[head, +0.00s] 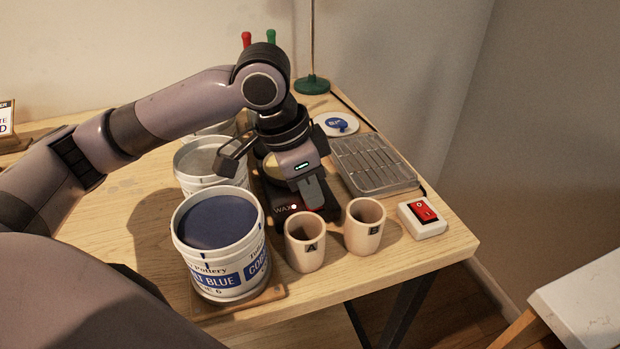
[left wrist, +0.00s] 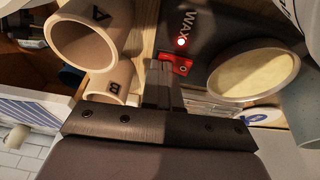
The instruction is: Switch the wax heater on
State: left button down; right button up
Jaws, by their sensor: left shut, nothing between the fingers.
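The wax heater (head: 282,199) is a dark unit with a "WAX" label, partly hidden under my left arm. It also shows in the left wrist view (left wrist: 215,38), with a round pot of pale wax (left wrist: 255,72) on it. The heater's red switch (left wrist: 182,66) sits next to the lamp, partly hidden by my fingers. My left gripper (head: 314,206) is shut and empty, pointing down at the heater's front. In the left wrist view its fingertips (left wrist: 162,72) are at the switch's edge; I cannot tell whether they touch.
Beige cups A (head: 305,249) and B (head: 364,232) stand close in front of the heater. A white box with a red rocker (head: 422,218) is at the right. A metal tool tray (head: 372,166) lies behind. A blue glaze bucket (head: 222,252) stands left.

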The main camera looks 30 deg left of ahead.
pick_arm(q)
jog(key=shift+f, duration=0.1)
jog(key=shift+w+a+r+p, duration=0.25)
jog(key=shift+w+a+p, duration=0.05)
jog(key=shift+p, duration=0.3)
jog(key=shift+w+a, duration=0.25)
pick_arm(e)
jog(key=shift+s+r, duration=0.1)
jog(key=shift+r, duration=0.5)
pick_arm(q)
jog(key=shift+p, duration=0.35)
jog(key=shift+r+p, duration=0.6)
jog(key=shift+p, duration=0.15)
jog(key=r+p, duration=0.1)
jog(key=p, duration=0.1)
jog(key=r+p, duration=0.2)
jog(key=p, duration=0.1)
jog(key=shift+s+d+r, duration=0.2)
jog(key=shift+r, duration=0.05)
jog(key=s+r, duration=0.3)
jog(key=r, duration=0.5)
jog(key=shift+s+a+r, duration=0.2)
jog(key=shift+a+r, duration=0.05)
jog(key=shift+r, duration=0.1)
pick_arm(e)
notch_tip(320, 180, up, 6)
jog(key=s, duration=0.1)
jog(key=shift+s+d, duration=0.2)
jog(key=shift+s, duration=0.1)
